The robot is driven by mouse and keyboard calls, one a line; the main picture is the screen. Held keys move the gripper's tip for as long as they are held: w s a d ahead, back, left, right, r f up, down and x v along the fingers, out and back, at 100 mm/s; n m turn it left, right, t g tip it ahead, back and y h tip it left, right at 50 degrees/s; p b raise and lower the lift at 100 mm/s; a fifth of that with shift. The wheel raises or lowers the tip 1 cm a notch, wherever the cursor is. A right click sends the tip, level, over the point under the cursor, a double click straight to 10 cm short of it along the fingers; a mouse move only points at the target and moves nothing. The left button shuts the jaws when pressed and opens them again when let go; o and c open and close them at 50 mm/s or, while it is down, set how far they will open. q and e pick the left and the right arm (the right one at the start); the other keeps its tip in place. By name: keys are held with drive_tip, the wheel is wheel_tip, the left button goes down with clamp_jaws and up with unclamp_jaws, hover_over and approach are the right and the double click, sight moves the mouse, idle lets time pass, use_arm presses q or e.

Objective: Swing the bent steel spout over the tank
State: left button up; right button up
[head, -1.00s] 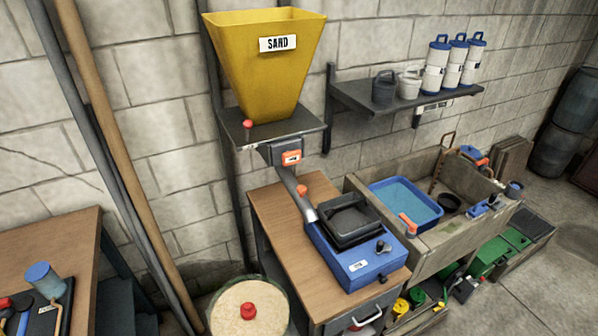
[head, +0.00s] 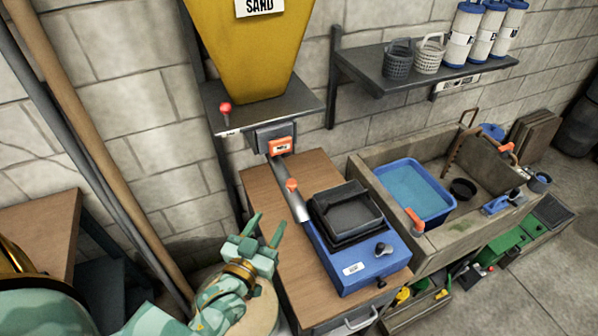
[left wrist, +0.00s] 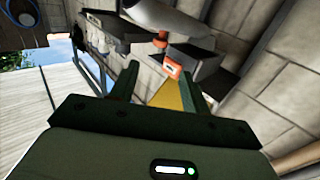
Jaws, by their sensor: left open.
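The bent steel spout (head: 290,190) slants down from the orange-labelled box (head: 281,146) under the yellow hopper. Its lower end reaches the blue machine (head: 357,267) with a black tray. An orange knob (head: 291,185) sits on the spout. I cannot tell for sure which vessel is the tank; a blue basin of water (head: 415,190) stands in the trough. My left gripper (head: 268,222) is open and empty, just left of the spout's lower end and apart from it. The left wrist view shows the spout (left wrist: 170,17) beyond the open fingers (left wrist: 160,76). My right gripper is out of view.
The yellow hopper (head: 250,50) stands on a dark shelf (head: 225,117) with a red knob (head: 226,108). A round pale-topped container (head: 262,308) is partly hidden behind my left arm. A wall shelf (head: 430,78) holds buckets and canisters.

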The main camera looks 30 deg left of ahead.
sight(289, 187)
use_arm(q)
drive_tip(key=w, duration=0.7)
drive_tip(key=shift+w+a+r, duration=0.1)
drive_tip(key=shift+w+a, duration=0.05)
drive_tip(key=shift+w, duration=0.15)
drive_tip(key=w, duration=0.3)
drive_tip(key=w+b, duration=0.1)
drive_tip(key=w, duration=0.1)
drive_tip(key=shift+a, duration=0.25)
drive_tip(key=shift+w, duration=0.85)
drive_tip(key=shift+s, duration=0.1)
drive_tip(key=shift+c, duration=0.7)
drive_tip(key=c, duration=0.5)
clamp_jaws()
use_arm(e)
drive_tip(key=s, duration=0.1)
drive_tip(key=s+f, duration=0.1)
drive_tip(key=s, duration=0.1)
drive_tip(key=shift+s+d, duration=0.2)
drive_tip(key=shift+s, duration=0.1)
